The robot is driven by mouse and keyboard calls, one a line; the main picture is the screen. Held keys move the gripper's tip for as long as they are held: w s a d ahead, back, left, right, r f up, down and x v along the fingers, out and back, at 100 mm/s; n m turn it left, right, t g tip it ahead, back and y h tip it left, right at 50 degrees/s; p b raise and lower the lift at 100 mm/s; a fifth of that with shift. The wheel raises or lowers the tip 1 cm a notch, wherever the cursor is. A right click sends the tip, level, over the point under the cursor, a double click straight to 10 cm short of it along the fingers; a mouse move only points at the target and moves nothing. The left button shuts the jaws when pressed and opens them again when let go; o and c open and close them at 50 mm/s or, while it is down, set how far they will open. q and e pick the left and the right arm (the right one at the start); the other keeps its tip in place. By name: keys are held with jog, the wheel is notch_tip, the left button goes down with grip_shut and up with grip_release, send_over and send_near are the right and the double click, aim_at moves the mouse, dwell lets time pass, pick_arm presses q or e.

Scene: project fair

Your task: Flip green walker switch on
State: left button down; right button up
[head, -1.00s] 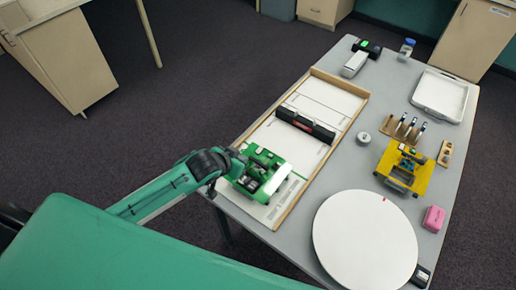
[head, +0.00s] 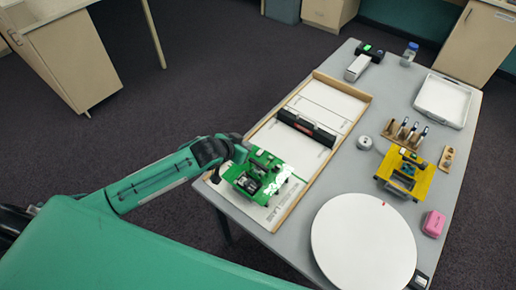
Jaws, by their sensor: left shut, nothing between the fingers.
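The green walker (head: 258,177) stands at the near end of a long white track board with low wooden edges. Dark parts show in its open top; its switch is too small to make out. My left gripper (head: 216,176) is at the walker's left side, partly hidden by its own arm, shut with nothing held. I cannot tell whether it touches the walker.
A black barrier (head: 306,128) crosses the track (head: 328,101). To the right are a white round disc (head: 363,243), a yellow walker (head: 406,174), a pink block (head: 434,223), a tool rack (head: 404,135) and a white tray (head: 442,100).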

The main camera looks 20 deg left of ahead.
pick_arm(q)
jog(key=p, duration=0.2)
send_over(259, 153)
jog(key=f, duration=0.4)
jog(key=shift+s+a+f, duration=0.15)
jog(key=shift+s+f, duration=0.25)
notch_tip(259, 153, down, 2)
jog(key=shift+f, duration=0.15)
jog(key=shift+w+f+p, duration=0.1)
jog(key=shift+f+p, duration=0.2)
jog(key=shift+f, duration=0.55)
jog(key=shift+r, duration=0.1)
jog(key=shift+w+p, duration=0.1)
jog(key=shift+p, duration=0.25)
jog(key=shift+f, duration=0.2)
jog(key=shift+w, duration=0.1)
